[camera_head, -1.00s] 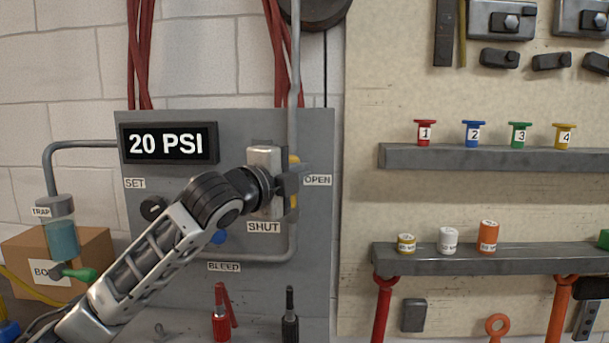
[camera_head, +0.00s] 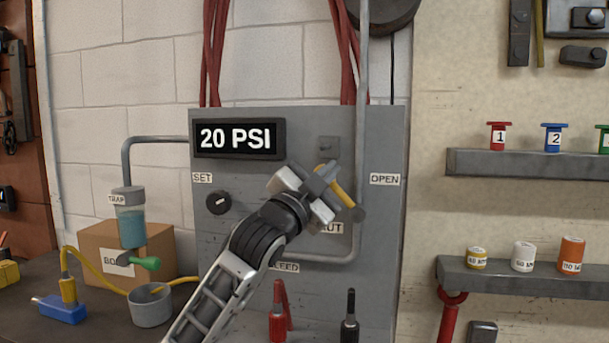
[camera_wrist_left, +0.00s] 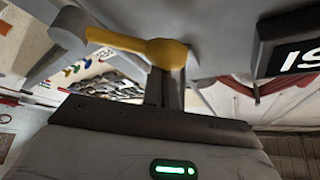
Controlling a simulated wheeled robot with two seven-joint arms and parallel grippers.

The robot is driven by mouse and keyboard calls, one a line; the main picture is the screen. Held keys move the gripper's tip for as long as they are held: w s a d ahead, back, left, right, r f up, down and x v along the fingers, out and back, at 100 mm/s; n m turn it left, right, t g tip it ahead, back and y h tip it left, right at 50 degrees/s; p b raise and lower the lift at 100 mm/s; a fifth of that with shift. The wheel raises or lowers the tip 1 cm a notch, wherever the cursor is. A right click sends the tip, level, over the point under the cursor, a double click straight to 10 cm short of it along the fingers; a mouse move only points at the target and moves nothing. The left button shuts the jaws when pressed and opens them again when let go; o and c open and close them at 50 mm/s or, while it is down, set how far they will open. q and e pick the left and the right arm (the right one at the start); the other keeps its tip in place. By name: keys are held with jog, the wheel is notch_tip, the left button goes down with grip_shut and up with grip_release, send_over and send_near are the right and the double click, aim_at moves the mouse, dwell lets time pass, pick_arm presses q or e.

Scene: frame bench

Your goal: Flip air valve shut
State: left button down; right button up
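The yellow valve lever (camera_head: 343,193) is on the grey panel (camera_head: 260,112). It slants from a dark grey pivot at its lower right up to the left, between the OPEN label (camera_head: 385,179) and the partly hidden SHUT label (camera_head: 333,228). My left gripper (camera_head: 324,179) is at the lever's upper end and covers part of it. In the left wrist view the lever (camera_wrist_left: 130,42) crosses just beyond my fingers (camera_wrist_left: 165,88). The fingers stand close together with no clear gap and seem to touch its rounded end. Their tips are hidden. My right gripper is out of view.
A vertical pipe (camera_head: 362,80) runs beside the lever. The display (camera_head: 238,138) reads 20 PSI. A SET knob (camera_head: 218,202) is on the left. A trap (camera_head: 130,215), box (camera_head: 100,240) and grey cup (camera_head: 151,305) stand lower left. Shelves (camera_head: 520,163) are on the right.

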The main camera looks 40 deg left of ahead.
pick_arm(q)
jog(key=s+a+f+n+y+b, duration=0.1)
jog(key=a+f+n+y+b, duration=0.2)
jog(key=n, duration=0.9)
notch_tip(320, 180, down, 3)
jog(key=y+b, duration=0.1)
jog(key=y, duration=0.3)
jog(key=shift+s+a+f+y+b, duration=0.2)
jog(key=shift+s+a+y+b, duration=0.1)
jog(key=shift+y+b, duration=0.1)
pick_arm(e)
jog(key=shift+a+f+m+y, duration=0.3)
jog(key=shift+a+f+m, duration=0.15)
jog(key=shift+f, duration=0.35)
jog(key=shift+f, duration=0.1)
pick_arm(q)
notch_tip(320, 180, up, 4)
jog(key=s+p, duration=0.1)
jog(key=p, duration=0.3)
jog(key=b+v, duration=0.2)
jog(key=v, duration=0.8)
jog(key=shift+w+d+f+b, duration=0.2)
jog(key=shift+w+d+b, duration=0.1)
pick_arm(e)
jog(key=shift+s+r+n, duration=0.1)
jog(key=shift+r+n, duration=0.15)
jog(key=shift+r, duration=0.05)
